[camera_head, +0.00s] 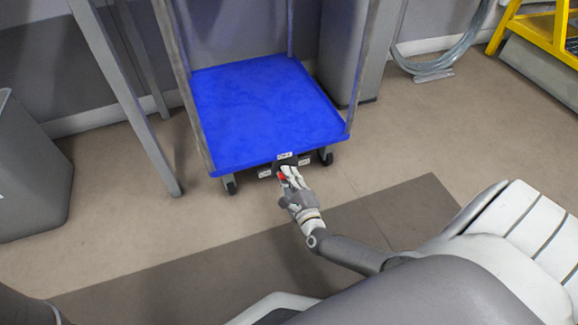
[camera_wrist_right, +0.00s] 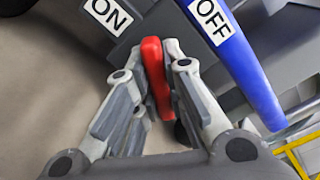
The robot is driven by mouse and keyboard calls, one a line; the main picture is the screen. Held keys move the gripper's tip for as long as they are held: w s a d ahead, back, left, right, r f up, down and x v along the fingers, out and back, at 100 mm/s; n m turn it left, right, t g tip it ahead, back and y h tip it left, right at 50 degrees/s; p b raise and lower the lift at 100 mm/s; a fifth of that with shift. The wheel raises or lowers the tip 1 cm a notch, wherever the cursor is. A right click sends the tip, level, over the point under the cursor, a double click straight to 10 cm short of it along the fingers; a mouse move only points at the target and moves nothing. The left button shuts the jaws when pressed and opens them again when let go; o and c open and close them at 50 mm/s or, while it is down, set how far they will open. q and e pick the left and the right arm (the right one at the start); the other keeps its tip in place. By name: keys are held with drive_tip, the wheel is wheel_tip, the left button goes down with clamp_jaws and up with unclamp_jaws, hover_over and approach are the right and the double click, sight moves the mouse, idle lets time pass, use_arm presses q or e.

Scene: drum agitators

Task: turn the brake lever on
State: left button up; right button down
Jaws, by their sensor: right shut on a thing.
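The red brake lever (camera_wrist_right: 154,70) stands between the two fingers of my right gripper (camera_wrist_right: 155,85) in the right wrist view. The fingers are shut on it. In the head view the red lever (camera_head: 283,176) shows as a small spot beside my right gripper (camera_head: 289,174), at the cart's front edge. In the wrist view the lever's upper end lies between a white ON label (camera_wrist_right: 108,14) on the left and an OFF label (camera_wrist_right: 212,20) on the right. The lever's pivot cannot be made out. My left gripper is not in view.
The cart has a blue deck (camera_head: 265,110), grey posts and small wheels. A yellow frame (camera_head: 540,35) is at the far right. The floor before the cart is clear.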

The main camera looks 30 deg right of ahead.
drive_tip(key=n+p, duration=0.1)
drive_tip(key=n, duration=0.2)
drive_tip(key=shift+n, duration=0.3)
drive_tip(key=shift+a+n+p, duration=0.1)
drive_tip(key=shift+n+p, duration=0.6)
drive_tip(key=shift+n, duration=0.8)
drive_tip(key=c, duration=1.5)
unclamp_jaws()
